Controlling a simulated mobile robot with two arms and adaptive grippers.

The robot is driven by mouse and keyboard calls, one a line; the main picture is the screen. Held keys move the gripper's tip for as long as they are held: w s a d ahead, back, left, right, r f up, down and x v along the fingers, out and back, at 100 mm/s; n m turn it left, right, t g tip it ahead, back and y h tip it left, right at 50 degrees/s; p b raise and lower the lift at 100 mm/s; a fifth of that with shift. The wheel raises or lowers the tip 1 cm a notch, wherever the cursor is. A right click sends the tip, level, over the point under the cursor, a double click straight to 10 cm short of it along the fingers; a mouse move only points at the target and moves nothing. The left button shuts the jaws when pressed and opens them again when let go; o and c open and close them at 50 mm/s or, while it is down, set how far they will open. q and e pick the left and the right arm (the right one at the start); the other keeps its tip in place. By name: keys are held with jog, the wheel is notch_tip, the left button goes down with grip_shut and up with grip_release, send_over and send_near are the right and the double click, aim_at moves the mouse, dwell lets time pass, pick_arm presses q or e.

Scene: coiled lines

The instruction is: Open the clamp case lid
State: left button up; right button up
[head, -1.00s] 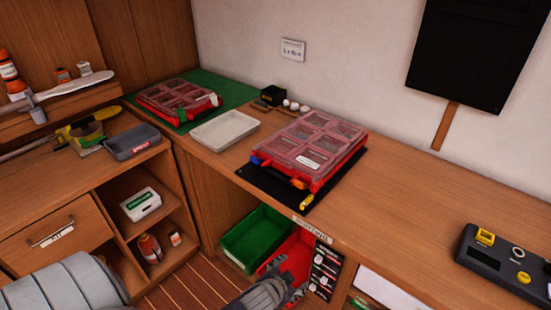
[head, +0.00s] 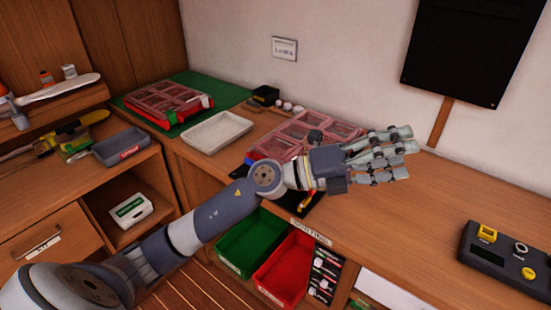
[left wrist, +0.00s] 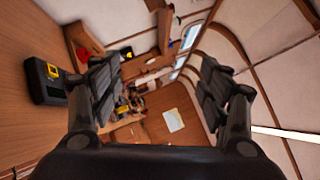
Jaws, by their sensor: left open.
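A red case with a clear compartment lid (head: 290,135) lies on a black mat on the wooden counter, its lid down. My left arm and gripper cover its front and right parts. A second, similar red case (head: 168,104) lies shut on a green mat at the far left. I cannot tell from a label which is the clamp case. My left gripper (head: 402,154) is open and empty, above the counter, with its fingers pointing right, past the covered case. The left wrist view shows its two fingers spread apart (left wrist: 158,90). My right gripper is not in view.
A white tray (head: 217,131) stands between the cases. A small black box (head: 265,95) is near the wall. Green (head: 247,240) and red (head: 284,268) bins sit below the counter. A dark device with yellow parts (head: 508,258) is at right. The counter before it is clear.

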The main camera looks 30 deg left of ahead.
pick_arm(q)
notch_tip(320, 180, down, 4)
jog(key=w+m+g+y, duration=0.1)
jog(key=m+g+y, duration=0.2)
jog(key=m+g, duration=0.1)
jog(key=n+g+y, duration=0.1)
jog(key=g+y, duration=0.2)
jog(key=y, duration=1.1)
send_near(275, 156)
jog(key=s+d+r, duration=0.3)
jog(key=s, duration=0.1)
jog(key=shift+p+x, duration=1)
jog(key=shift+x, duration=4.2)
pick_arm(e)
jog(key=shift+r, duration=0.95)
pick_arm(q)
jog(key=shift+w+a, duration=0.1)
jog(key=shift+a, duration=0.05)
